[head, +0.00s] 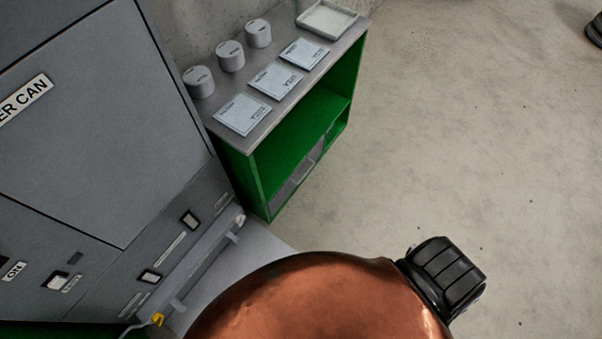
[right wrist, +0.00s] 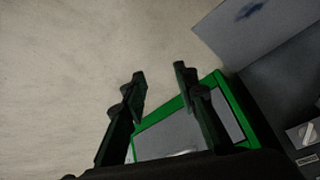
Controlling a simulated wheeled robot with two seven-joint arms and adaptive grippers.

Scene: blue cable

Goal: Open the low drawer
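In the head view a grey cabinet (head: 95,120) stands at the left. Low on its front is a long grey bar (head: 203,262) on brackets, like a drawer handle, with a flat pale grey surface (head: 247,252) beside it. I cannot tell how far any drawer is open. In the right wrist view my right gripper (right wrist: 160,75) has its two dark fingers apart and nothing visible between them. They overlap a green-framed box with grey panels (right wrist: 168,137). My left gripper is not in view.
A small yellow piece (head: 157,319) is by the bar's lower end.

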